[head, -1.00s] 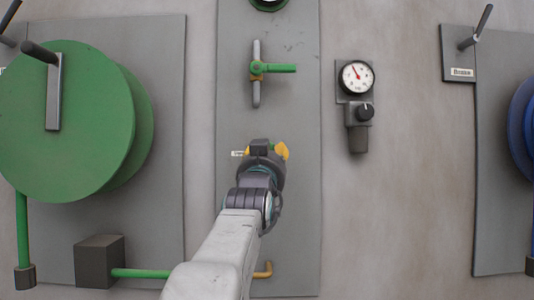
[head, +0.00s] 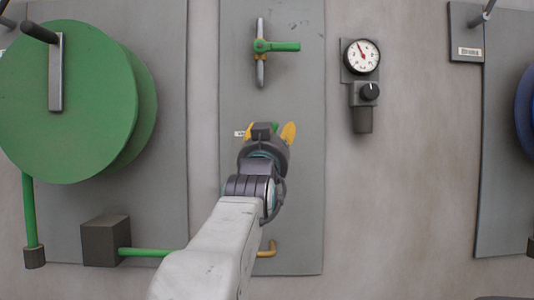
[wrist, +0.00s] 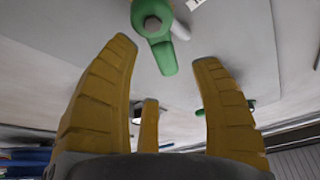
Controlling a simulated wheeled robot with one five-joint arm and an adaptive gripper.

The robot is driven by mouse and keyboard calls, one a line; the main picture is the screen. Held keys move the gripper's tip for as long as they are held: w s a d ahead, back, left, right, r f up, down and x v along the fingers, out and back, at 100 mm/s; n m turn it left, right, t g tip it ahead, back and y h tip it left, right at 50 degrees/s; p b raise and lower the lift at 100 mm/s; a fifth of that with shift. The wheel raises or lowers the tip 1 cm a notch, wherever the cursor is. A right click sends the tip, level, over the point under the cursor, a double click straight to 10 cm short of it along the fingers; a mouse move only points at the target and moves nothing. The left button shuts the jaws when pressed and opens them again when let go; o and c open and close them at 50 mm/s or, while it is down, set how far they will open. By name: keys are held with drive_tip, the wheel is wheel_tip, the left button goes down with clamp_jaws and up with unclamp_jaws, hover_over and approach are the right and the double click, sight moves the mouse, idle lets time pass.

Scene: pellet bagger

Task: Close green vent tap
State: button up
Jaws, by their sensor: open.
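A green tap (head: 260,46) sits on an upright pipe on the grey middle panel, its green lever pointing right. My gripper (head: 271,131) is below it, open and empty, with its yellow fingers spread. In the wrist view a green lever (wrist: 162,50) with a grey round hub hangs between and ahead of my fingertips (wrist: 165,53), apparently not touching them. I cannot tell for sure whether it is the same tap. A small white label (head: 239,134) shows just left of my gripper; what lies behind my gripper is hidden.
A large green reel (head: 70,110) with a lever stands at the left. A gauge (head: 361,56) with a black knob (head: 370,91) below is on the wall at right. A dark box (head: 105,241) with a green pipe (head: 145,252) is low at left.

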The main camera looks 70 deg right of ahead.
drive_tip(key=v, duration=0.9)
drive_tip(key=shift+a, duration=0.2)
